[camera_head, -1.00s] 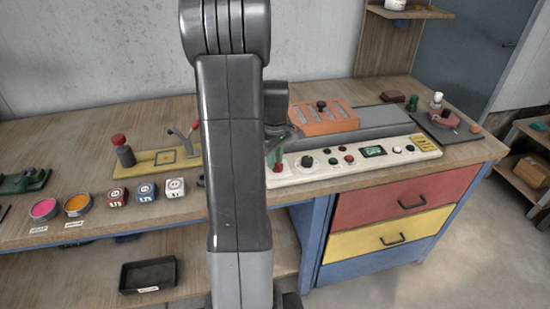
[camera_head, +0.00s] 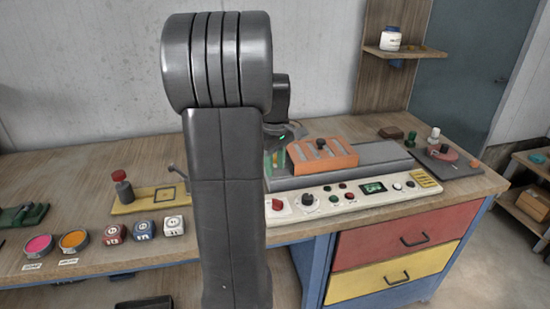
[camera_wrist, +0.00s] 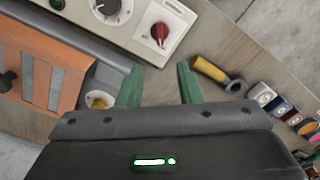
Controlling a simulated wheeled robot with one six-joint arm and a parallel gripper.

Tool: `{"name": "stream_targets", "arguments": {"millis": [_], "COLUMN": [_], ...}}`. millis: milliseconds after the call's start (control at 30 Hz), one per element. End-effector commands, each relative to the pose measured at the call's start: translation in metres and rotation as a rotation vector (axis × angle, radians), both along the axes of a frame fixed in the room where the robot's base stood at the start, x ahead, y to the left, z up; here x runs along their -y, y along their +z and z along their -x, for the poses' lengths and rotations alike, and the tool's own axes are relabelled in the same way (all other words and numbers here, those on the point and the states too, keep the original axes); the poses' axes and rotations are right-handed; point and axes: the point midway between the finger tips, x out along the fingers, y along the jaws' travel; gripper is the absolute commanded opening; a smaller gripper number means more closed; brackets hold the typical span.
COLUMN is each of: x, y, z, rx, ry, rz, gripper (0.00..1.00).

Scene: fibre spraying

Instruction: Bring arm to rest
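My gripper (camera_wrist: 160,84) shows in the wrist view with its two green fingers apart and nothing between them. Bare wooden bench top lies below the gap, beside the control panel (camera_wrist: 165,20) with its red knob. In the head view my gripper (camera_head: 276,158) is partly hidden behind my own dark arm, near the left end of the panel (camera_head: 355,195) and left of the orange fixture (camera_head: 322,155). The fingers appear to be above the bench, clear of the panel. My arm stands upright across the middle of the head view.
The orange fixture (camera_wrist: 38,75) is close at left in the wrist view. A yellow-handled tool (camera_wrist: 210,70) lies at right, near several dice-like blocks (camera_head: 144,229). Paint pots (camera_head: 74,241) and a yellow plate (camera_head: 148,198) are on the bench's left. A shelf (camera_head: 408,52) holds a jar.

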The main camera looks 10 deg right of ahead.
Motion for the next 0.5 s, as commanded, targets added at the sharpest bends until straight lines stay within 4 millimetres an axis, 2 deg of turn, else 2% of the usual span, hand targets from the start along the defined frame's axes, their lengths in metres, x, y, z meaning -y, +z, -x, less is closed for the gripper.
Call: {"name": "stream_targets", "arguments": {"millis": [100, 200, 500], "x": [0.0, 0.0, 0.0], "y": [0.014, 0.02, 0.021], "z": [0.0, 0.0, 0.0], "rx": [0.001, 0.001, 0.0], "ry": [0.0, 0.0, 0.0], "rz": [0.0, 0.0, 0.0], "gripper": [0.33, 0.33, 0.33]}}
